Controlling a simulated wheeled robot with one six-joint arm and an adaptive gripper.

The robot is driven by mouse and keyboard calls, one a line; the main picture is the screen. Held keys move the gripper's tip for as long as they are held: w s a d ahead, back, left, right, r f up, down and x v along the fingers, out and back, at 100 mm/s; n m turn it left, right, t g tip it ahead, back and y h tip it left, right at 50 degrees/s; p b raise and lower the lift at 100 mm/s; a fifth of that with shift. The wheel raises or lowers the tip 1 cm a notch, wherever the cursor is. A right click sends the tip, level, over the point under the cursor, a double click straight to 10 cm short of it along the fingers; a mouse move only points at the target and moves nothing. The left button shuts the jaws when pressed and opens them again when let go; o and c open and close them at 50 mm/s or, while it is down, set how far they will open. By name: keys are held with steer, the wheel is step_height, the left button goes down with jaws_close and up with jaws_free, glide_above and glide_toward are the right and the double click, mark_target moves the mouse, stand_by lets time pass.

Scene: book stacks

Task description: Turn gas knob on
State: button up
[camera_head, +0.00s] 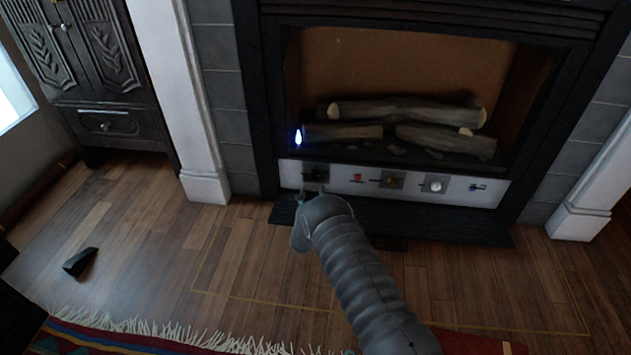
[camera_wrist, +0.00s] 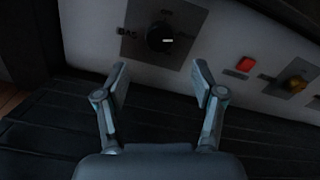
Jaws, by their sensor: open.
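The gas knob (camera_wrist: 161,38) is a round black dial with a white pointer mark on a dark plate lettered "GAS" in the wrist view. The mark points right. In the head view the knob (camera_head: 316,174) sits at the left end of the white control panel (camera_head: 342,178) under the fireplace opening. My gripper (camera_wrist: 160,85) is open and empty, its two fingers apart just below the knob and not around it. In the head view my gripper (camera_head: 311,192) is in front of the panel's left part, close to the knob's plate.
A red button (camera_wrist: 245,64) and a brass-coloured knob (camera_wrist: 295,84) are to the right on the panel. A small blue flame (camera_head: 298,137) burns by the logs (camera_head: 407,111). A dark ledge (camera_head: 440,226) lies below the panel. A dark wedge (camera_head: 80,261) lies on the wooden floor.

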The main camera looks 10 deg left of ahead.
mark_target(316, 177)
steer(key=shift+w+d+b, duration=0.1)
steer(key=shift+w+b, duration=0.7)
steer(key=shift+w, duration=3.15)
steer(key=c, duration=1.2)
